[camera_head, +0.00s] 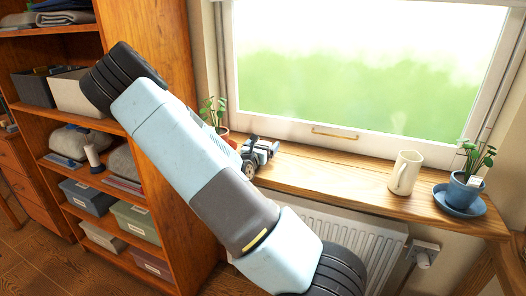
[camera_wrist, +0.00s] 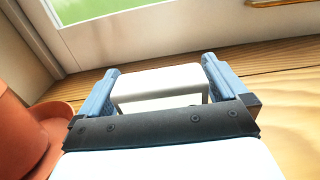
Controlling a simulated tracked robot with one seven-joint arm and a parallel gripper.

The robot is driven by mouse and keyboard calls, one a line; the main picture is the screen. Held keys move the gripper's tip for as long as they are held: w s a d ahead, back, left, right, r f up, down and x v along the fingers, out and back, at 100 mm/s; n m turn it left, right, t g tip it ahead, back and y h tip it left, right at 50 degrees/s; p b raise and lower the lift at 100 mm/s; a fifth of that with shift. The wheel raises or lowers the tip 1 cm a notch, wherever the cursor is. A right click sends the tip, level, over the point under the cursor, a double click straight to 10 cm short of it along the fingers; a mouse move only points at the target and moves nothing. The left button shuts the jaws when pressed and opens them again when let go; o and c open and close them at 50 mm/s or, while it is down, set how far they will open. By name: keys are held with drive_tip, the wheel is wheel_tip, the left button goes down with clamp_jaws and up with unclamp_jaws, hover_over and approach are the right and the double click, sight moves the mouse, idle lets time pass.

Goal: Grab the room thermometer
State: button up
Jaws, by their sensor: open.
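A white, rounded, box-like thing, probably the room thermometer (camera_wrist: 160,84), stands on the wooden sill in the wrist view. My gripper (camera_wrist: 162,82) is open, with one blue finger on each side of it. I cannot tell whether the fingers touch it. Its display or face does not show from here. In the camera_head view my gripper (camera_head: 262,152) is over the left part of the windowsill, and the thermometer cannot be made out there.
A terracotta pot and saucer (camera_wrist: 30,135) stand close left of my gripper; the plant (camera_head: 212,110) shows above it. The window (camera_head: 355,70) is behind, a radiator (camera_head: 350,225) below.

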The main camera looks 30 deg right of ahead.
drive_tip(key=shift+c, duration=0.5)
drive_tip(key=c, duration=0.8)
drive_tip(key=shift+r, duration=0.1)
